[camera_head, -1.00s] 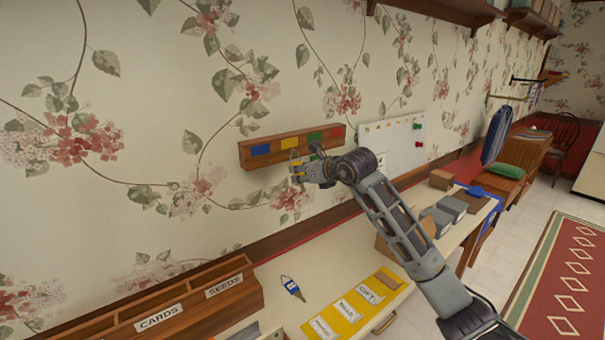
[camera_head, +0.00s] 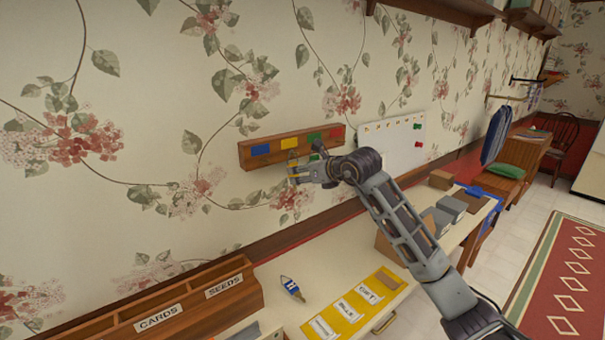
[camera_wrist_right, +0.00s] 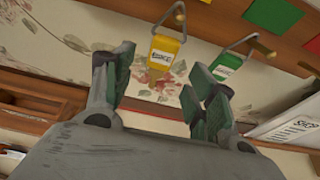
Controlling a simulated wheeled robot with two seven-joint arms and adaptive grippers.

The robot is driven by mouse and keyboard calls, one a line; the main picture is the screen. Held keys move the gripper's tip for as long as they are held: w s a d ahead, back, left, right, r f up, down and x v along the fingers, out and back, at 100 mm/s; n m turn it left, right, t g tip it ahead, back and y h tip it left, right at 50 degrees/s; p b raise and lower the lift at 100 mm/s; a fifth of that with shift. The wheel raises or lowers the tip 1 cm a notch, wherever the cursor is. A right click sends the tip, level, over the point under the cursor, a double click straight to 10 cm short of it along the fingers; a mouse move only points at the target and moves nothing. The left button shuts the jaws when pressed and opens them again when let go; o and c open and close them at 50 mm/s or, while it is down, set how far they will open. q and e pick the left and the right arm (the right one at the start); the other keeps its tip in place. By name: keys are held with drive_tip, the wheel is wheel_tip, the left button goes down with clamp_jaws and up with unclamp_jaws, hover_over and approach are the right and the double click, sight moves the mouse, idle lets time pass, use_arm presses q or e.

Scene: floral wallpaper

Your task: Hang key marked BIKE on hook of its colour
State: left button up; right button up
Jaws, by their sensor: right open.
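The wooden rack (camera_head: 285,148) on the wall carries blue, yellow, green and red patches. In the right wrist view, a yellow key tag (camera_wrist_right: 165,56) with a white label, apparently BIKE, hangs by its wire loop on a brass hook (camera_wrist_right: 180,16). A green tag (camera_wrist_right: 226,65) hangs on the neighbouring hook (camera_wrist_right: 263,47), below the green patch (camera_wrist_right: 275,14). My right gripper (camera_head: 298,171) is open just below the rack. Its fingers stand apart on either side of the yellow tag, in the wrist view too (camera_wrist_right: 160,70). My left gripper is out of view.
A blue key tag (camera_head: 291,287) lies on the desk, left of a yellow strip (camera_head: 350,312) with white labels. A wooden box (camera_head: 192,300) marked CARDS and SEEDS stands at the front left. A whiteboard (camera_head: 398,145) hangs right of the rack.

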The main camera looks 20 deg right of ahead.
drive_tip(key=v, duration=1)
drive_tip(key=shift+s+r, duration=0.2)
drive_tip(key=shift+s, duration=0.1)
